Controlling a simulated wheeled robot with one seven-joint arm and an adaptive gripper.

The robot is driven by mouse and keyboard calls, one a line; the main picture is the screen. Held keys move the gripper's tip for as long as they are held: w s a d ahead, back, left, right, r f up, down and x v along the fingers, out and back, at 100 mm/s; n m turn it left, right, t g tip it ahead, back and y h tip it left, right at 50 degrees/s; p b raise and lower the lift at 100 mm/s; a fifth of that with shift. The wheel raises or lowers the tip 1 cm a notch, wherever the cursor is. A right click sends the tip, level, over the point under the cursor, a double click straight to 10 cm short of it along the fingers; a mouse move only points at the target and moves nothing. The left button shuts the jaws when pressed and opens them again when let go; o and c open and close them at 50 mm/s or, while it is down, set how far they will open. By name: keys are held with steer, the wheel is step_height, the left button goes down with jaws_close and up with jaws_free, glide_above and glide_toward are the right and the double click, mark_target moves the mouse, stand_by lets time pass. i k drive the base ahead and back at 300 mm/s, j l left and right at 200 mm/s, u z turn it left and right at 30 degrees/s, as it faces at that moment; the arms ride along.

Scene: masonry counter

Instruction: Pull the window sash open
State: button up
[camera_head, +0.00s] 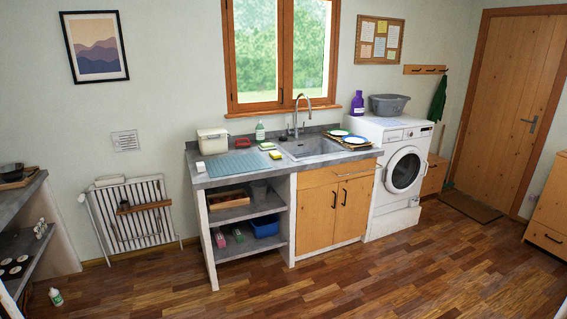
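The window (281,52) is set in the far wall above the sink counter. It has a brown wooden frame and two glazed sashes, the left sash (256,107) and the right sash (309,102), which meet at a middle post. Both look closed, with green foliage behind the glass. A small handle seems to sit at the middle post, but it is too small to make out clearly. The top of the window is cut off by the picture edge. My gripper is not in view.
The counter (200,179) with its sink (312,147) and tall faucet (298,112) stands below the window. Soap bottle (260,131), white box (213,141) and plates (354,140) stand on it. A washing machine (404,170) stands right. The wooden floor (330,285) in front is clear.

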mark_target(279, 4)
steer(key=i+u, duration=0.35)
steer(key=i, duration=1.85)
